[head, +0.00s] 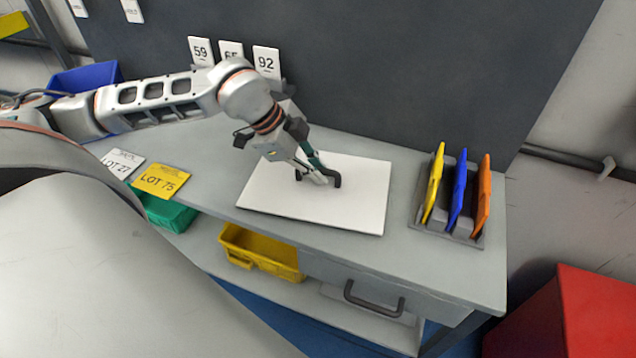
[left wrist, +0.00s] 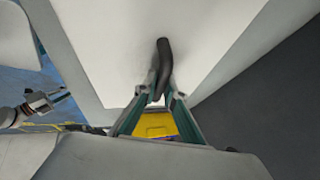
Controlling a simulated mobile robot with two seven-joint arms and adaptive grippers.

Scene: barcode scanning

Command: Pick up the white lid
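The white lid (head: 270,197) is a flat white rectangle with a dark bar handle (head: 327,182), over the middle of the grey bench. I cannot tell whether it rests on the bench or is slightly raised. My left gripper (head: 318,177) reaches down to the handle. In the left wrist view the fingers (left wrist: 158,93) close in on both sides of the dark handle (left wrist: 164,58), and the white lid (left wrist: 110,45) spreads beyond. My right gripper (left wrist: 58,97) shows small at the left of that view, away from the lid; its opening is unclear.
A grey rack (head: 447,218) with yellow, blue and orange panels stands right of the lid. Cards "LOT 27" (head: 122,162) and "LOT 75" (head: 162,181) lie left. A yellow bin (head: 262,252), a green bin (head: 170,214) and a handled drawer (head: 345,280) are below.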

